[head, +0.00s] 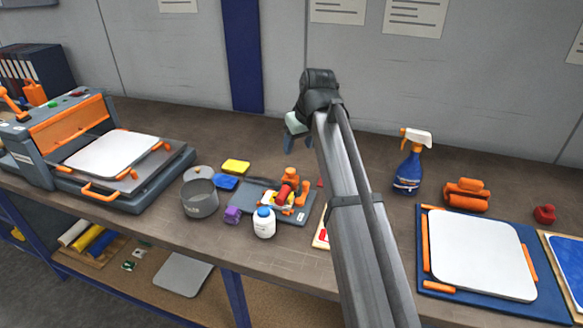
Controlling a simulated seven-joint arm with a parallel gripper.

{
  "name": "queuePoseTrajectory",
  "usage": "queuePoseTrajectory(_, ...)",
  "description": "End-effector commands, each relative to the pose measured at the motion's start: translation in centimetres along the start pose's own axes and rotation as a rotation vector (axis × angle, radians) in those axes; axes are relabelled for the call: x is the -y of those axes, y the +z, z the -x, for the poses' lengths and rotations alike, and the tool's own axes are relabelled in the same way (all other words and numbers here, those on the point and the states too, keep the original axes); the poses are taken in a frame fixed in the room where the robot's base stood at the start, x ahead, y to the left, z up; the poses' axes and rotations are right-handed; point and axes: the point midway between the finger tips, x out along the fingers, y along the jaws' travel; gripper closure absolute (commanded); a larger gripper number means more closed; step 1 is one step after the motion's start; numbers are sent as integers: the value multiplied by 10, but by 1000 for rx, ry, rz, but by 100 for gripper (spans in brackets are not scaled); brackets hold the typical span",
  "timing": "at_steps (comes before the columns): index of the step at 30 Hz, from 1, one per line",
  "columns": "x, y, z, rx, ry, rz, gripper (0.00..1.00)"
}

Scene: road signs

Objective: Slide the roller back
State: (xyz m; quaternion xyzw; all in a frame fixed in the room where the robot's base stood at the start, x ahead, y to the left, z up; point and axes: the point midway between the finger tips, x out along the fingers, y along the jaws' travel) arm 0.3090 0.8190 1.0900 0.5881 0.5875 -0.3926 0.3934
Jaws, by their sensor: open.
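A grey and orange press-like machine (40,150) stands at the left end of the bench. Its orange cross part (68,124) spans above a flat bed, and a white blank plate (110,152) lies on that bed in front of it. An orange block with a cylinder-like lower part (466,195) sits on the bench at the right, behind a blue board. I cannot tell for sure which of these is the roller. My gripper (297,142) is open and empty above the back middle of the bench, apart from both. My arm hides part of the bench's middle.
A grey pot (200,197), yellow sponge (236,166), white bottle (264,222) and a grey tray (290,216) with orange parts crowd the centre left. A blue spray bottle (408,165) stands right of my arm. A white plate (480,255) lies on the blue board (428,275).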

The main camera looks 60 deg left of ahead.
Motion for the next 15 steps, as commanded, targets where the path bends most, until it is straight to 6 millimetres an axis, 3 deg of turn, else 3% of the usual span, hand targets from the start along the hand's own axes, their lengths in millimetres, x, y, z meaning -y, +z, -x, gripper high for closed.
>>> queuePoseTrajectory(15,0,0,-89,1,-1,0,41)
